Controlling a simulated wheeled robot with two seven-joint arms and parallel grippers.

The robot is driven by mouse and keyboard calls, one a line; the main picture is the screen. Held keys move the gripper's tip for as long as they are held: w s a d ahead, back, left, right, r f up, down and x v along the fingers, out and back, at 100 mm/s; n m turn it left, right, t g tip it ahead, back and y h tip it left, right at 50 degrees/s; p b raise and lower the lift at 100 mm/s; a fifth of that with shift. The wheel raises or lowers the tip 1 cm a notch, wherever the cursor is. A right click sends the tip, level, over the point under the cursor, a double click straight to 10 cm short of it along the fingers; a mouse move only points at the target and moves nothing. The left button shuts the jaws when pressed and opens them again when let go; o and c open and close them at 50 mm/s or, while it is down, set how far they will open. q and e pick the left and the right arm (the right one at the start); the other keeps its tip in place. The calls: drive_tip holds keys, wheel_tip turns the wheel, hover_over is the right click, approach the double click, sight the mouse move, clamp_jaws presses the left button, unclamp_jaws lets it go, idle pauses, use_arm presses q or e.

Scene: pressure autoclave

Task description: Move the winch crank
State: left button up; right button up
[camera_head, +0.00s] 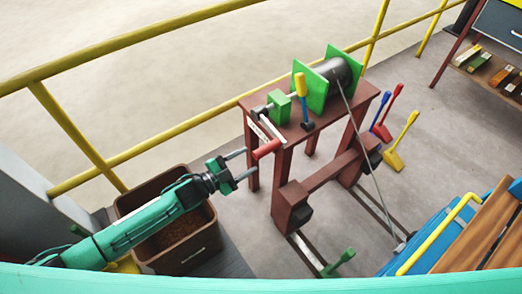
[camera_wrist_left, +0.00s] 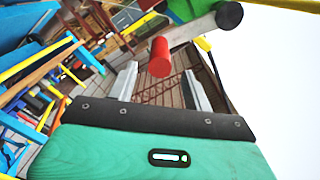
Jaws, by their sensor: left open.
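The winch crank has a grey arm (camera_head: 272,131) and a red handle (camera_head: 266,149). It hangs at the front left of the winch stand, below the green bearing block (camera_head: 280,103). My left gripper (camera_head: 241,163) is open and empty, just left of the red handle and pointing toward it. In the left wrist view the red handle (camera_wrist_left: 160,57) shows between and just ahead of the two spread fingertips (camera_wrist_left: 160,72), with no visible contact. The crank arm (camera_wrist_left: 190,33) runs from it up to the right to a black hub (camera_wrist_left: 229,15). My right gripper is not in view.
The stand's red-brown table (camera_head: 318,128) carries a green-flanged drum (camera_head: 336,72) and a blue lever with yellow grip (camera_head: 302,95). A brown bin (camera_head: 170,254) stands below my left arm. Yellow railing (camera_head: 150,148) runs behind. A taut cable (camera_head: 368,160) descends right.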

sight(261, 152)
use_arm(q)
drive_tip(key=x, duration=0.6)
drive_tip(key=shift+w+d, duration=0.1)
drive_tip(key=shift+d, duration=0.05)
clamp_jaws()
